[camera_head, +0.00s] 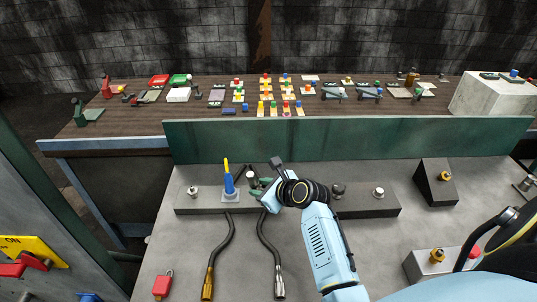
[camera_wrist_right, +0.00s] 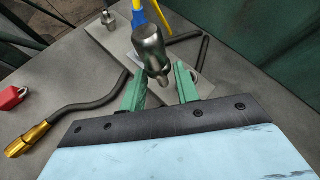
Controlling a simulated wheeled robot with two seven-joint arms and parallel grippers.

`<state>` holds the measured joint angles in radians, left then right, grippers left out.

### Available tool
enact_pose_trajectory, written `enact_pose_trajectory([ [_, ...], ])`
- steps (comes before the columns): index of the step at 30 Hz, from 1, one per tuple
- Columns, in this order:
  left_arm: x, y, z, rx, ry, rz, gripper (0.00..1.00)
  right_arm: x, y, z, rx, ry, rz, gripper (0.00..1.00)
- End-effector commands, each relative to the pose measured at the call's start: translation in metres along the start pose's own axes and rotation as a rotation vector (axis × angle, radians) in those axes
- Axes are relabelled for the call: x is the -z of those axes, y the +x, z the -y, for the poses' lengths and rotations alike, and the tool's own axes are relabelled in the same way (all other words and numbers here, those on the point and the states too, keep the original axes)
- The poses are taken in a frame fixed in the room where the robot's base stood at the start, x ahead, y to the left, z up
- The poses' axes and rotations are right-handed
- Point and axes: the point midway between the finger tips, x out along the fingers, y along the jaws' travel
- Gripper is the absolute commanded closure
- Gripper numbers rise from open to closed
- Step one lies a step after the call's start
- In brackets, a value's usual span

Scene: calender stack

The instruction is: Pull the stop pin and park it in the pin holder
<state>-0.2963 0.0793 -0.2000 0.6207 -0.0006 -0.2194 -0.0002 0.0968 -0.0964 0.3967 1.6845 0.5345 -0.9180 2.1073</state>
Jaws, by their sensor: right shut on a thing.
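My right gripper (camera_head: 259,188) is over the dark bar on the grey bench. In the right wrist view its two green fingers (camera_wrist_right: 160,84) are shut on a round silver metal piece (camera_wrist_right: 151,48) with a narrow lower end, seemingly the stop pin. The silver piece (camera_head: 252,178) shows small at the fingertips in the head view. I cannot tell whether it is clear of the bar. A blue fitting with a yellow top (camera_head: 228,180) stands upright just left of the gripper. I cannot tell which part is the pin holder. My left gripper is not in view.
The dark bar (camera_head: 370,206) carries silver knobs, one at its left (camera_head: 193,191) and one at its right (camera_head: 379,192). Two bent hoses (camera_head: 226,248) lie in front. A red padlock (camera_head: 162,284) lies front left. A green panel (camera_head: 400,143) rises behind.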

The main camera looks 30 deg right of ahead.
Motion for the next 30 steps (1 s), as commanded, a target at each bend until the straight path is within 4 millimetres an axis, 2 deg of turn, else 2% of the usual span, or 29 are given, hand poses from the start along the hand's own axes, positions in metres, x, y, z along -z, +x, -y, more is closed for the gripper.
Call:
enact_pose_trajectory([
  [1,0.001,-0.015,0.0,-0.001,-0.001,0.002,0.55,-0.011,-0.004,0.013,0.022,0.07,0.026,0.98],
  [3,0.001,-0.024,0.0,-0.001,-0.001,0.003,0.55,-0.016,-0.004,0.025,0.051,0.156,0.063,0.98],
  [9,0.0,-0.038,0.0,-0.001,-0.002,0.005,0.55,-0.024,-0.004,0.049,0.111,0.286,0.126,0.98],
  [22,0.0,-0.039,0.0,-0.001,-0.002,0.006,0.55,-0.025,-0.004,0.054,0.125,0.311,0.14,0.98],
  [27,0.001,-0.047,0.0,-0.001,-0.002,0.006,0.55,-0.026,-0.007,0.055,0.106,0.306,0.14,0.98],
  [30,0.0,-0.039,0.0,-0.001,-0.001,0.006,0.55,-0.017,-0.001,0.052,0.104,0.306,0.142,0.98],
])
